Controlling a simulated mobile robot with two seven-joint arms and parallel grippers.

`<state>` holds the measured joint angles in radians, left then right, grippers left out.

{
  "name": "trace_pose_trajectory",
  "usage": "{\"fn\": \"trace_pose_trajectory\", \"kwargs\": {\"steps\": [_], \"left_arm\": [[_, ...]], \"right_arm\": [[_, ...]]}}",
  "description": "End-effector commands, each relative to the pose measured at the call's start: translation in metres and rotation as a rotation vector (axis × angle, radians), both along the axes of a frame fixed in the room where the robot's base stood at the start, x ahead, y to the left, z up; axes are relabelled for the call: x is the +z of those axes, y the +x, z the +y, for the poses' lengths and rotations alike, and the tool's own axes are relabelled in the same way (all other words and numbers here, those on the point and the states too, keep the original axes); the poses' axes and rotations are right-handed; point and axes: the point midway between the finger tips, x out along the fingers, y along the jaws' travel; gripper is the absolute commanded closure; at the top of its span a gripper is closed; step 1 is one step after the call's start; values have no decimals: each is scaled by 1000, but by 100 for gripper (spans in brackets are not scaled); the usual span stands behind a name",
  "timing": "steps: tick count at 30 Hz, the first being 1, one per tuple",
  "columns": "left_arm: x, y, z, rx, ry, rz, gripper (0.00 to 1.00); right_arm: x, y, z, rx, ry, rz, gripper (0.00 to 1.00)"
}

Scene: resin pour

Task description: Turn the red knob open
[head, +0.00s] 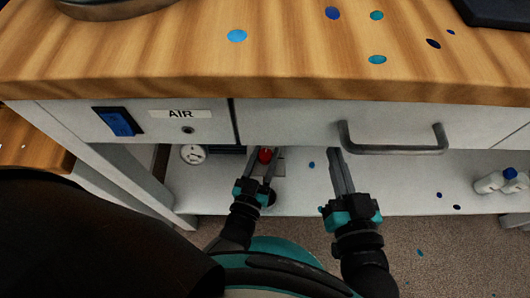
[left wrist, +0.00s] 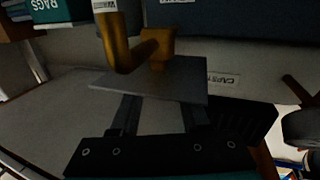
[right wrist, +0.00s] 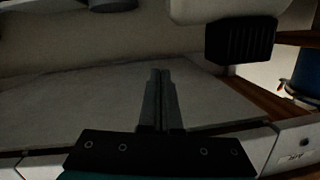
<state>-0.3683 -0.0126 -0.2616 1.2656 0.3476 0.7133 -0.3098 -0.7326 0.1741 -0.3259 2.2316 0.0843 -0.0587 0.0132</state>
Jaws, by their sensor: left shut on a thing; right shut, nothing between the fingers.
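The red knob (head: 265,155) sits under the front edge of the bench, near a small grey plate (head: 278,171). My left gripper (head: 262,158) has its fingers on either side of the knob, shut on it. In the left wrist view the grey plate (left wrist: 150,82) covers the fingertips, and a brass pipe (left wrist: 135,50) stands behind it. No red shows there. My right gripper (head: 335,152) is shut and empty, to the right of the knob, below the drawer front. Its closed fingers also show in the right wrist view (right wrist: 159,75).
The wooden bench top (head: 190,65) overhangs. A blue switch (head: 118,122) and an AIR label (head: 180,114) are on the left panel. A round white gauge (head: 193,154) is left of the knob. A drawer handle (head: 392,146) is right; white bottles (head: 500,182) lie on the lower shelf.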

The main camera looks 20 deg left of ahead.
Motion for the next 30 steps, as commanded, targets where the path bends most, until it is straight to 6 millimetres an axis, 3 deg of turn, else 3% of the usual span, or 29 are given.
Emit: {"fn": "trace_pose_trajectory", "kwargs": {"steps": [11,21,30], "left_arm": [[0,2,3,-321,9,0,100],[-1,3,3,-608,7,-1,100],[0,3,2,-767,2,0,100]], "right_arm": [[-9,5,-7,4,-71,109,100],[-4,0,0,1,-4,8,100],[3,-4,3,-4,39,-56,100]]}}
